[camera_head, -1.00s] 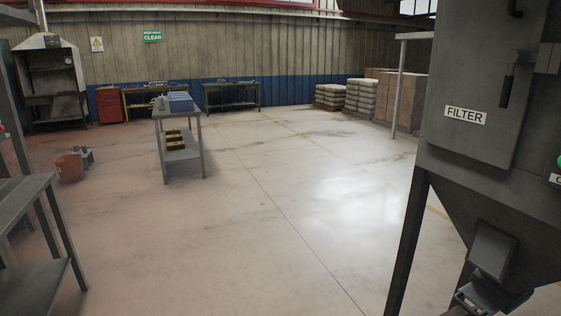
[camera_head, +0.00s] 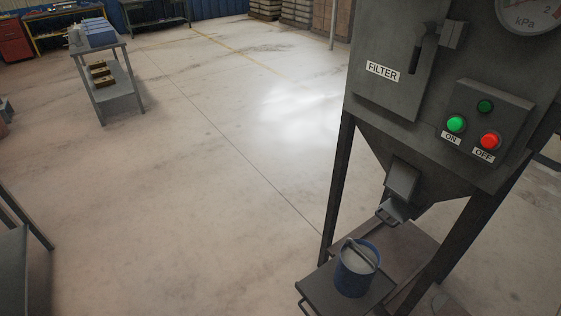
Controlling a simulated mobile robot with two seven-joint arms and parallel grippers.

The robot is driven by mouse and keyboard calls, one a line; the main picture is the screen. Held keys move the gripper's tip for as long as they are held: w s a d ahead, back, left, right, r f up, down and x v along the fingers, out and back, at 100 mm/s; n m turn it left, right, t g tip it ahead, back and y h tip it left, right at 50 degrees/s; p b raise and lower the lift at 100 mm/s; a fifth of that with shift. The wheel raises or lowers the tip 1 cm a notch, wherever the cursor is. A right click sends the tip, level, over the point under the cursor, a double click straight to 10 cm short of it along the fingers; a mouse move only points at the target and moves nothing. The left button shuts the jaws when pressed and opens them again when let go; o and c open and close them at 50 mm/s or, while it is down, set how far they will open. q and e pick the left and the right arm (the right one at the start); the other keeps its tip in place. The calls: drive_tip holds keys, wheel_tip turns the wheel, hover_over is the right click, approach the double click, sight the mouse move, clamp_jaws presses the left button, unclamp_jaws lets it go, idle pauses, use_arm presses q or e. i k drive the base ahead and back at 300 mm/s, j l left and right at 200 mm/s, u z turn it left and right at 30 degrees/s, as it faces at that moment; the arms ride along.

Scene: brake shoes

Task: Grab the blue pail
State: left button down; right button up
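The blue pail (camera_head: 352,280) stands upright at the lower right, with a grey handle across its top. It sits on a dark metal shelf (camera_head: 318,287) at the foot of the grey filter machine (camera_head: 395,85). Its opening faces up, and a light grey surface shows inside. The machine's chute (camera_head: 402,180) hangs above and a little behind the pail. Neither of my grippers shows in the head view.
The machine's legs (camera_head: 337,190) stand around the shelf. Its panel has a green ON button (camera_head: 456,124) and a red OFF button (camera_head: 490,140). A grey table (camera_head: 118,83) stands at the upper left, a bench edge (camera_head: 12,250) at lower left. The middle floor is clear.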

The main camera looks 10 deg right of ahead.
sight(359, 262)
drive_tip(key=z, duration=1.25)
drive_tip(key=i+j+z, duration=0.1)
drive_tip(key=z, duration=0.3)
drive_tip(key=j+z, duration=0.2)
drive_tip(key=z, duration=0.25)
drive_tip(key=j+z, duration=0.35)
drive_tip(key=j, duration=0.15)
drive_tip(key=j+z, duration=0.35)
drive_tip(key=j, duration=0.2)
drive_tip(key=j+z, duration=0.2)
drive_tip(key=j, duration=0.35)
drive_tip(key=k+j+z, duration=0.2)
drive_tip(key=j, duration=0.3)
drive_tip(key=k+j, duration=0.1)
drive_tip(key=j, duration=0.25)
drive_tip(key=j+z, duration=0.1)
drive_tip(key=j, duration=0.3)
drive_tip(key=k+j, duration=0.15)
drive_tip(key=j, duration=0.75)
drive_tip(key=k+j, duration=0.15)
drive_tip(key=j, duration=0.35)
